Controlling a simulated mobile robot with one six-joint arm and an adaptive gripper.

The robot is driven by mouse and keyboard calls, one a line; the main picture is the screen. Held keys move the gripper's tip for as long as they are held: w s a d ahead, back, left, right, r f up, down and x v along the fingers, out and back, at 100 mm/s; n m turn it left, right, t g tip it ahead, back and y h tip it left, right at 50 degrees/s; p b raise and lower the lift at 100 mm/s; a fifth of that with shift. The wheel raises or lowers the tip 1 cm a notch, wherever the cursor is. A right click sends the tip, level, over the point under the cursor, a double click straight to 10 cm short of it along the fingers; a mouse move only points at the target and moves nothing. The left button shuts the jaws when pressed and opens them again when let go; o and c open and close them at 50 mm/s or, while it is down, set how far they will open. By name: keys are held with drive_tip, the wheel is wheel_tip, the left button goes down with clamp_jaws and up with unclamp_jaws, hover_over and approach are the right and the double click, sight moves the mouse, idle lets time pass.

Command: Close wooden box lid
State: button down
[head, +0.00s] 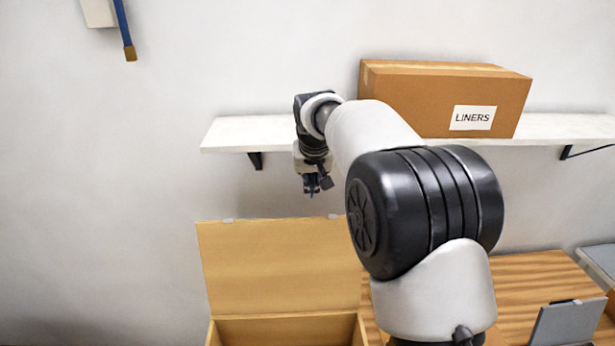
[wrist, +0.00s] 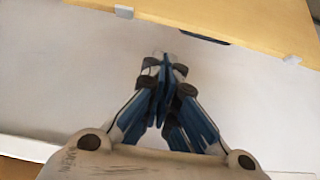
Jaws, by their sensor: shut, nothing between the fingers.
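The wooden box (head: 288,328) stands at the lower middle of the head view, with its lid (head: 280,265) raised upright behind the opening. In the wrist view the lid (wrist: 240,20) shows as a tan panel along the top, with small light tabs on its edge. My gripper (head: 312,191) hangs above the top edge of the lid, pointing down. In the wrist view my gripper (wrist: 163,62) has its blue fingers together, with nothing between them. It appears apart from the lid. Most of the box's inside is below the picture.
A white wall shelf (head: 240,134) runs close behind my gripper and carries a cardboard carton (head: 420,95) labelled LINERS. A wooden table (head: 520,285) with a grey stand-like object (head: 567,323) is at the lower right. The wall space left of the box is free.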

drive_tip(key=p+x, duration=0.2)
drive_tip(key=x, duration=0.7)
drive_tip(key=shift+s+a, duration=0.35)
drive_tip(key=shift+s, duration=0.1)
drive_tip(key=shift+s+f, duration=0.1)
drive_tip(key=shift+f, duration=0.1)
